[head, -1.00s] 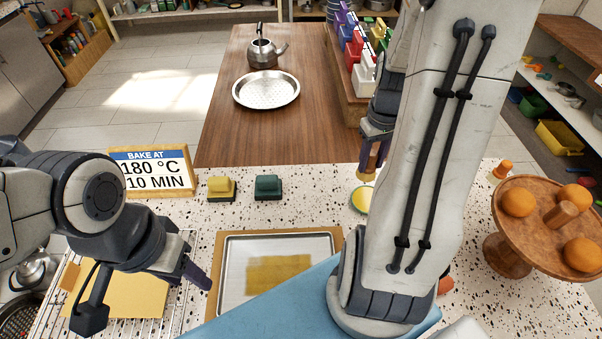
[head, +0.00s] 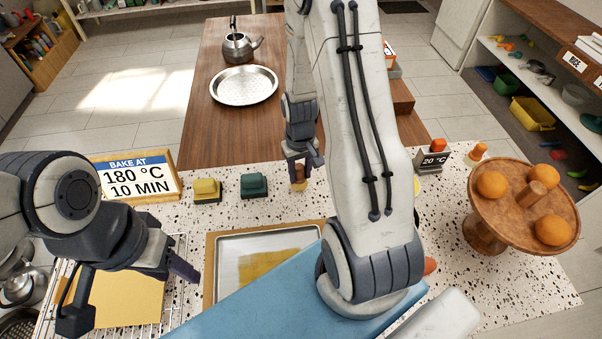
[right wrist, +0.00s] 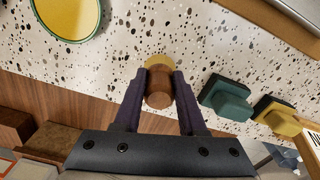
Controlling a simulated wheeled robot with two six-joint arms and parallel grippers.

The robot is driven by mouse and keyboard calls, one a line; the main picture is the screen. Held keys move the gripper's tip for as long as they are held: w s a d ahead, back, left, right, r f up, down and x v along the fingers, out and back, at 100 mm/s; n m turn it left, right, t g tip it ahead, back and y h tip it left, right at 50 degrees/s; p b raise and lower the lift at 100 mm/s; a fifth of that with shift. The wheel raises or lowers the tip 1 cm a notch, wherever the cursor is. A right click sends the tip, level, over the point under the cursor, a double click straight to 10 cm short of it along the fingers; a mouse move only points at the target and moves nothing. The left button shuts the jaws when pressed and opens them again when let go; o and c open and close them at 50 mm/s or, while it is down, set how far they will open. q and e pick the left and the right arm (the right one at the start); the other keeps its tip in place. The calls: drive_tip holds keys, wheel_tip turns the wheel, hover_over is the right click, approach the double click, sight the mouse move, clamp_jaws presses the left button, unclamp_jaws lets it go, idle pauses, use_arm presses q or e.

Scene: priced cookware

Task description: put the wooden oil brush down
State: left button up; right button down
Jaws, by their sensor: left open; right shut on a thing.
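The wooden oil brush (right wrist: 159,88) is upright between the fingers of my right gripper (right wrist: 160,82) in the right wrist view, its brown handle toward the camera and pale yellow bristles beyond. In the head view the brush (head: 298,174) shows as a small brown and yellow piece in the right gripper (head: 299,166), over the far edge of the speckled counter (head: 340,190). I cannot tell whether the bristles touch the counter. My left gripper (head: 128,292) is open and empty above the wire rack at the lower left.
A green block (head: 254,186) and a yellow block (head: 206,190) stand left of the brush, before the baking sign (head: 137,178). A metal tray (head: 226,241) with a yellow patch lies nearer. A yellow round dish (right wrist: 68,18) and a fruit stand (head: 490,190) are to the right.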

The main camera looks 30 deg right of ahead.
drive_tip(key=shift+f, duration=0.75)
drive_tip(key=shift+d, duration=0.1)
drive_tip(key=shift+f, duration=0.15)
drive_tip(key=shift+c, duration=2.4)
unclamp_jaws()
